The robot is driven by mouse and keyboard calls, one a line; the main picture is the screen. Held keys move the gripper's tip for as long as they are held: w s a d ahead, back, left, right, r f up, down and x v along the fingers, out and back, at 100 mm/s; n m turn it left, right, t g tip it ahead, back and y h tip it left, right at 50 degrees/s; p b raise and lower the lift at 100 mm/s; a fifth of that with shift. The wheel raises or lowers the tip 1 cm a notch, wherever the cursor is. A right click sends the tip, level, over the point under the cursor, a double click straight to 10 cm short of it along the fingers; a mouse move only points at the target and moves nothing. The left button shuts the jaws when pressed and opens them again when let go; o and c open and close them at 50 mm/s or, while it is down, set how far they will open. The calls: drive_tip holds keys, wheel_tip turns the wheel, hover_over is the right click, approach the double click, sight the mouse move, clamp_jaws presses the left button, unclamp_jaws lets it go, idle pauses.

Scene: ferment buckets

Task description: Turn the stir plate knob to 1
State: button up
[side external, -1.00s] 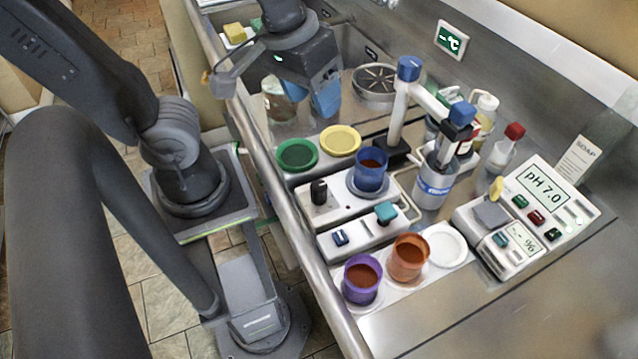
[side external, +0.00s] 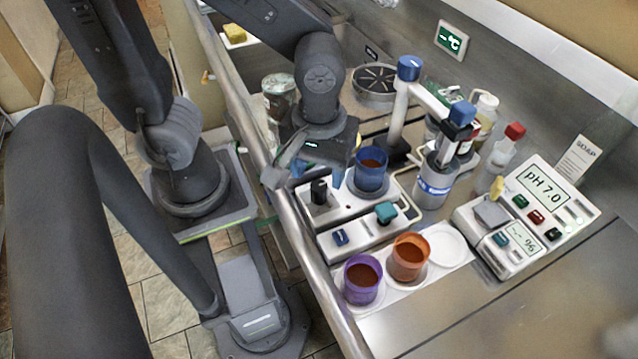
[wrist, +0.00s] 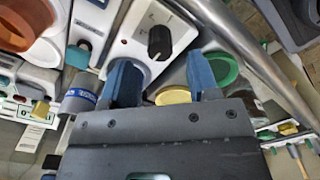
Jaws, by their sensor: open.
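The stir plate (side external: 345,206) is a white box with a black knob (side external: 319,191) on its front left and a blue bucket (side external: 370,170) of brown liquid on top. In the wrist view the black knob (wrist: 160,42) stands on the white panel, ahead of the gap between the spread blue fingers (wrist: 163,76). The fingers look apart from the knob. Dial marks show on the panel but are too small to read.
Purple (side external: 362,280) and orange (side external: 409,257) buckets stand nearby. Green (wrist: 221,67) and yellow (wrist: 173,95) lids lie beside the plate. A metal rail (side external: 318,268) runs along the bench edge.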

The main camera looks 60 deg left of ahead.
sight(319, 185)
drive_tip(key=shift+f, duration=2.25)
drive_tip(key=c, duration=0.9)
